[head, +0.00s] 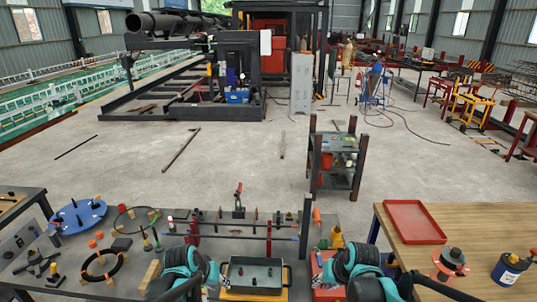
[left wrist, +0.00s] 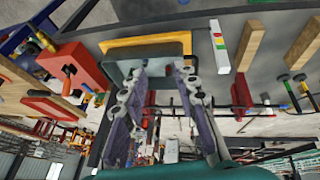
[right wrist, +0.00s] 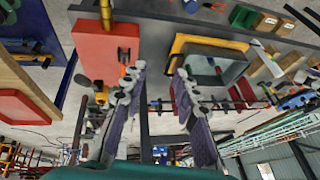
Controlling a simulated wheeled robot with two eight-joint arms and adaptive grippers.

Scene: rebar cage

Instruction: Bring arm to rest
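My left arm (head: 187,268), teal and black, comes in at the bottom of the head view, just left of a dark grey bin (head: 254,275). My right arm (head: 358,268) stands right of that bin.
A grey workbench (head: 130,238) carries a blue disc (head: 78,216), a black ring (head: 104,266), rods and small tools. A wooden table (head: 447,240) at the right holds a red tray (head: 415,221). A shelf cart (head: 338,160) stands behind; open concrete floor lies beyond.

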